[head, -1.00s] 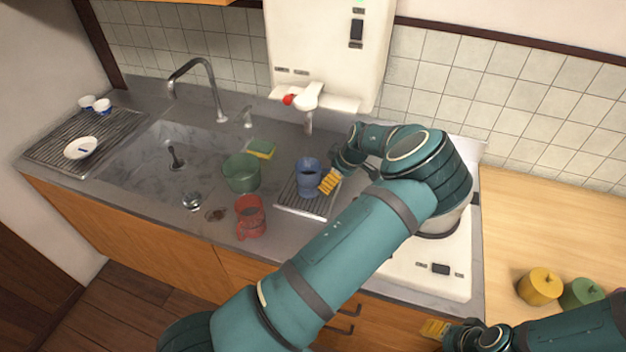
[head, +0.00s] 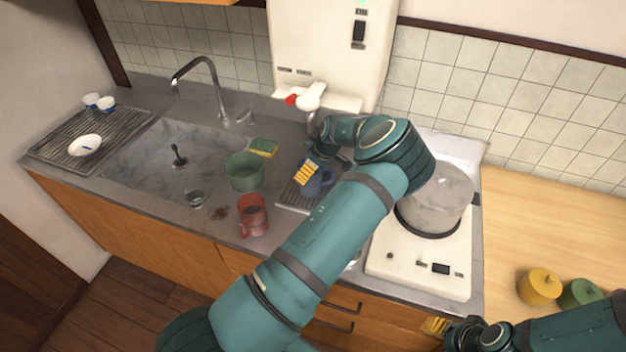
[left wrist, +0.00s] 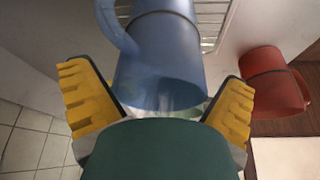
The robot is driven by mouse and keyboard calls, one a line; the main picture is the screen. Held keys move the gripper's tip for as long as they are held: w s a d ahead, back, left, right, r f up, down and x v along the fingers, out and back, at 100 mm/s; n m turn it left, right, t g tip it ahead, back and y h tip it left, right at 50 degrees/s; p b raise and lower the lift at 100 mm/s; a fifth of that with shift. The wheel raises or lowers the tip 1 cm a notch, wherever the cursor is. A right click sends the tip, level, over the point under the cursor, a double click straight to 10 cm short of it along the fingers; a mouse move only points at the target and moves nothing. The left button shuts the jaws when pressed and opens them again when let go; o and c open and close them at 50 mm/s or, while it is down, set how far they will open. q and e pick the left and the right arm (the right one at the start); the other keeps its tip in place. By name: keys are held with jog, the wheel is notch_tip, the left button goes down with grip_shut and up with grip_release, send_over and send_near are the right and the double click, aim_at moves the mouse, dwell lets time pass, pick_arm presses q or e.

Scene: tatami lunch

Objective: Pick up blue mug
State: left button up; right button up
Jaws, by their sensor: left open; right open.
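The blue mug (head: 322,184) stands on the small drain rack by the sink, partly hidden behind my left gripper (head: 306,174). In the left wrist view the blue mug (left wrist: 165,60) fills the space between the two yellow fingers of my left gripper (left wrist: 157,78). Its handle is on the left side. Both fingers are spread, with a visible gap to the mug on each side. My right gripper (head: 436,326) is open and empty at the lower right, in front of the counter.
A pot (head: 436,200) sits on the stove at right. Yellow (head: 540,287) and green (head: 580,294) containers stand on the wooden counter.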

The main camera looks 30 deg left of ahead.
pick_arm(q)
jog(key=c, duration=1.1)
jog(key=shift+r, duration=0.25)
jog(key=shift+c, duration=0.2)
pick_arm(e)
jog(key=shift+f, duration=0.15)
